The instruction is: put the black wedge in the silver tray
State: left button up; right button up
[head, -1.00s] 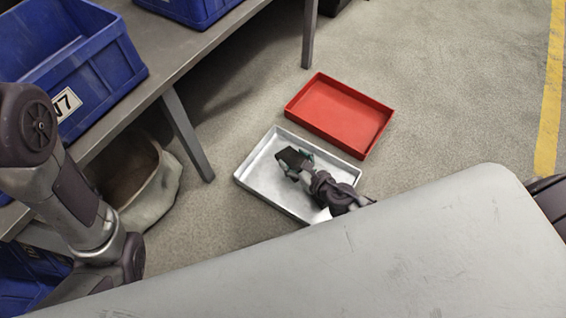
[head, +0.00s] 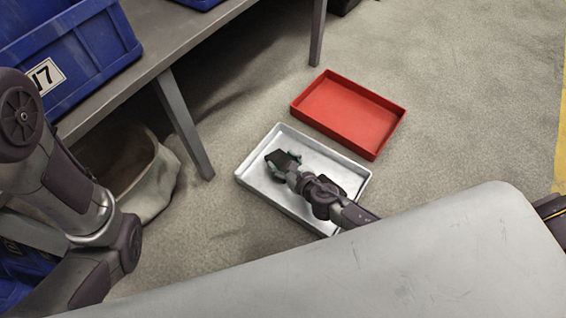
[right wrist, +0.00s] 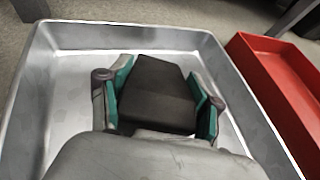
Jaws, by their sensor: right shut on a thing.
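The black wedge (right wrist: 156,92) is between the green-padded fingers of my right gripper (right wrist: 160,98), which is shut on it. In the head view the wedge (head: 283,158) and my right gripper (head: 284,166) are over the silver tray (head: 262,187), inside its outline. In the right wrist view the tray's walls (right wrist: 38,80) surround the wedge on the sides and far end. I cannot tell whether the wedge touches the tray floor. My left arm shows at the left of the head view, but its gripper is out of view.
A red tray (head: 348,112) lies on the floor just beyond the silver one and looks empty. A grey table (head: 165,50) with blue bins (head: 85,60) stands at the left, with a fabric basket (head: 150,185) under it. Open concrete floor lies to the right.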

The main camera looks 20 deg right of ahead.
jog(key=shift+f, duration=0.1)
jog(key=o, duration=1.6)
